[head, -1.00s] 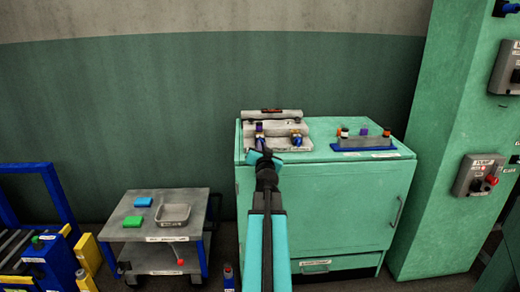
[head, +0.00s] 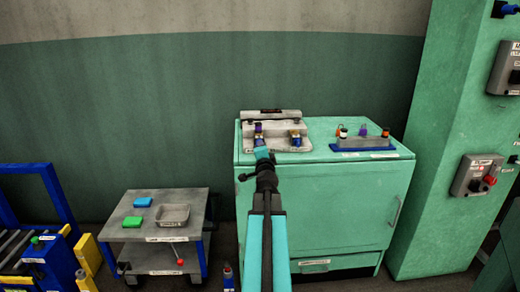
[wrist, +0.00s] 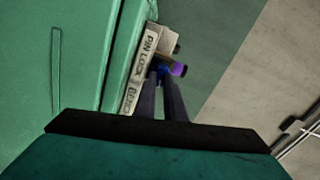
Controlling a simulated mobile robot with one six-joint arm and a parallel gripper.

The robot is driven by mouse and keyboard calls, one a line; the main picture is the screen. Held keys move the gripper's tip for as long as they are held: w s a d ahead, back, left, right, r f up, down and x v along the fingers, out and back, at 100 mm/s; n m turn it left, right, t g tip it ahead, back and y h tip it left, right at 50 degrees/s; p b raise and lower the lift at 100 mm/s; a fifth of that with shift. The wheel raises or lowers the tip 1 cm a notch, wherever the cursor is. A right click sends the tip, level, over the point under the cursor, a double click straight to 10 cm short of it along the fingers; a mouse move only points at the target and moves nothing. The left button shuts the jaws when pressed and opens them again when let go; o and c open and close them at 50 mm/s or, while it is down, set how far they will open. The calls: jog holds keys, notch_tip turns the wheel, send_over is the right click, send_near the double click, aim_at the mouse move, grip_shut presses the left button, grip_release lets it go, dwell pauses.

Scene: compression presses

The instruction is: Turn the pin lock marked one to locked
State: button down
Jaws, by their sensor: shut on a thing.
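The pin lock fixture (head: 278,132) is a grey block on top of the green cabinet in the head view. It has a purple-topped part (head: 258,127) at left and an orange-and-blue part (head: 295,138) at right. My gripper (head: 260,146) reaches the left part from the front. In the wrist view the two dark fingers (wrist: 166,82) are closed on a blue piece (wrist: 164,68) below the purple knob (wrist: 180,70). A plate reading "PIN LOCK" (wrist: 145,60) lies beside them. The lock's number and its setting cannot be read clearly.
A blue-based rack (head: 362,147) with several coloured-top pins stands right of the fixture on the cabinet (head: 330,200). A grey cart (head: 155,210) with a tray and green and blue blocks is at left. A green column (head: 450,130) with switch boxes stands at right.

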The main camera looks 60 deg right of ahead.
jog(key=shift+d+r+m, duration=0.1)
jog(key=shift+m, duration=1.2)
jog(key=c, duration=1.8)
grip_release()
jog(key=shift+c, duration=0.2)
